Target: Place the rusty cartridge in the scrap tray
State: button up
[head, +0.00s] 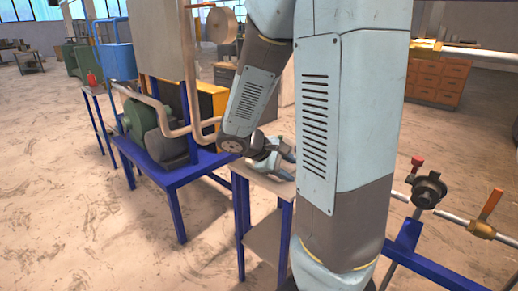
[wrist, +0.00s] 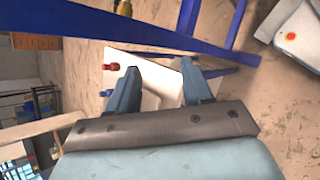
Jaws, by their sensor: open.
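My gripper (head: 287,164) is in the head view, beside my arm and just over a pale, blue-legged table (head: 262,182). In the wrist view my gripper (wrist: 159,68) has its two blue fingers spread wide apart, with a pale surface (wrist: 150,64) showing between and beyond them. I see nothing held between the fingers. I cannot make out the rusty cartridge or the scrap tray in either view. My arm covers much of the table's right side in the head view.
A blue-framed bench (head: 180,170) with a pump and pipes stands left of the table. A black valve (head: 429,190) and an orange-handled pipe (head: 482,230) are at the right. A wooden drawer cabinet (head: 438,80) is behind. The floor at front left is clear.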

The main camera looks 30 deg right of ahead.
jog(key=s+a+r+m+t+y, duration=0.6)
jog(key=s+a+r+y, duration=0.3)
jog(key=a+r, duration=0.5)
jog(key=shift+s+a+r+m+y, duration=0.3)
jog(key=shift+s+a+r+m, duration=0.15)
jog(key=shift+s, duration=0.35)
jog(key=shift+f, duration=0.1)
